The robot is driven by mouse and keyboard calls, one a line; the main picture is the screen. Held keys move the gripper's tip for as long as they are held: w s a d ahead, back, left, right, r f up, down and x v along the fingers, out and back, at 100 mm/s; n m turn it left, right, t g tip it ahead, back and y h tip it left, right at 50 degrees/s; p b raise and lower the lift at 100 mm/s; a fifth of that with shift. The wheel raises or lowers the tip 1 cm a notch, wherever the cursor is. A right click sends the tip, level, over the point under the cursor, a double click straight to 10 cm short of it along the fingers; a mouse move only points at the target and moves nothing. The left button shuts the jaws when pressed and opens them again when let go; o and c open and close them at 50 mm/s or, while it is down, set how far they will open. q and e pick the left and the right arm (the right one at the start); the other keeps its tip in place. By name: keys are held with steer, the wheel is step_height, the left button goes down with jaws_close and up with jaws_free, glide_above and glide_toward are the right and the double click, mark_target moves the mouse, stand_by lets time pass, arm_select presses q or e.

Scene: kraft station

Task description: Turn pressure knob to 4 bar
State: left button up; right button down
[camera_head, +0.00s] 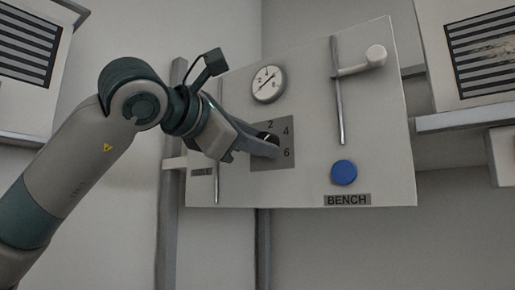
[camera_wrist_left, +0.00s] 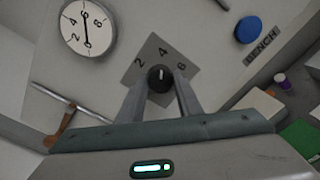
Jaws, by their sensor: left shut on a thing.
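The black pressure knob (camera_wrist_left: 160,79) sits on a grey plate (camera_wrist_left: 131,76) marked 2, 4 and 6. Its white mark points up, close to the 4 in the left wrist view. My left gripper (camera_wrist_left: 161,95) is shut on the knob, one finger on each side. In the head view, my left gripper (camera_head: 266,146) reaches the plate (camera_head: 262,161) from the left and hides most of the knob. The round gauge (camera_head: 268,84) is above the plate; in the left wrist view the gauge (camera_wrist_left: 88,27) has a nearly upright needle. My right gripper is not in view.
The white panel (camera_head: 390,120) carries a blue button (camera_head: 343,172) over a BENCH label (camera_head: 347,200). A vertical rail (camera_head: 338,100) with a white handle (camera_head: 375,56) is at upper right. A brown handle (camera_wrist_left: 60,128) shows in the left wrist view.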

arm_select(q)
steer(key=shift+r+m, duration=0.1)
steer(key=shift+m, duration=0.2)
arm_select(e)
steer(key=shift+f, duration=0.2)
arm_select(q)
steer(key=o, duration=1)
steer(key=shift+o, duration=0.2)
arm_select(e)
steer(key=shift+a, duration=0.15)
arm_select(q)
steer(key=shift+s, duration=0.1)
steer(key=b+v, duration=0.6)
steer(key=v, duration=1.1)
steer(key=shift+a, duration=0.15)
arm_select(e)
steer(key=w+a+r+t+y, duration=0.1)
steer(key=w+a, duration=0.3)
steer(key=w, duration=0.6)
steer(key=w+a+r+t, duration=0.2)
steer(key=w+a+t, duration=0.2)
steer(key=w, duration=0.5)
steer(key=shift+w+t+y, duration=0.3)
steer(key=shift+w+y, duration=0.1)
arm_select(q)
steer(key=shift+s, duration=0.1)
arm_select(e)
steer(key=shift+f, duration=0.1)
